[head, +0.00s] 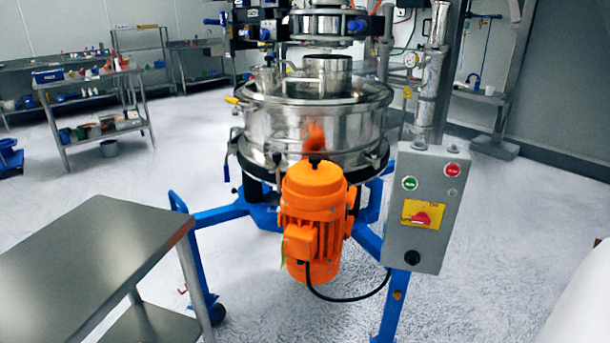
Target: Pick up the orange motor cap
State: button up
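The orange motor (314,225) hangs upright at the front of the steel sifter (310,120). Its rounded orange motor cap (313,182) forms the top and appears seated on the motor body. An orange patch on the steel drum just above looks like the motor's reflection. My gripper is not in view, and nothing is seen touching the cap.
A grey control box (427,210) on a post stands close on the right. A bare steel table (90,265) is at front left. Blue frame legs (220,213) and a black cable (345,298) surround the motor. Floor at right is clear.

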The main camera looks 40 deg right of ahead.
aim_at(314, 177)
jog(key=i+l+z, duration=0.25)
jog(key=i+l, duration=0.15)
jog(key=i+l+z, duration=0.25)
jog(key=i, duration=0.35)
